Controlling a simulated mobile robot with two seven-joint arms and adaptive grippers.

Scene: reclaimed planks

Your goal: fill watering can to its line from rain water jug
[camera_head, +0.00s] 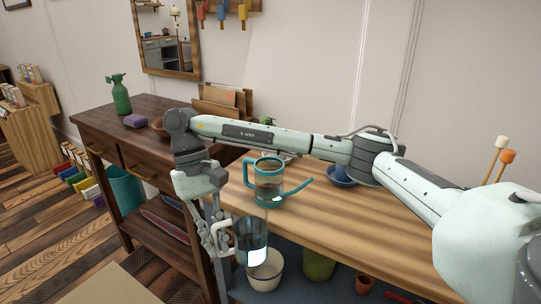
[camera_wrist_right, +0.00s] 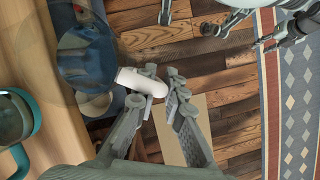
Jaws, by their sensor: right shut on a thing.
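The teal-framed watering can (camera_head: 250,171) stands upright on the wooden workbench, its spout pointing right. Its body looks see-through, but I cannot make out its line or water level. My right gripper (camera_head: 218,236) is shut on the pale handle of the clear jug (camera_head: 251,236). The jug is held roughly upright in front of the bench edge, apart from the can, with bluish water visible inside. In the right wrist view the white handle (camera_wrist_right: 143,81) lies between the fingers. Part of what seems my left gripper (camera_wrist_right: 268,42) shows at the top right there; its state is unclear.
The workbench top (camera_head: 335,215) is clear in front of the can. A blue bowl (camera_head: 341,175) stands behind the spout. A white bucket (camera_head: 265,272) and a green pot (camera_head: 319,265) sit below the bench. A dark wooden cabinet (camera_head: 120,125) stands at left, bearing a green bottle (camera_head: 121,98).

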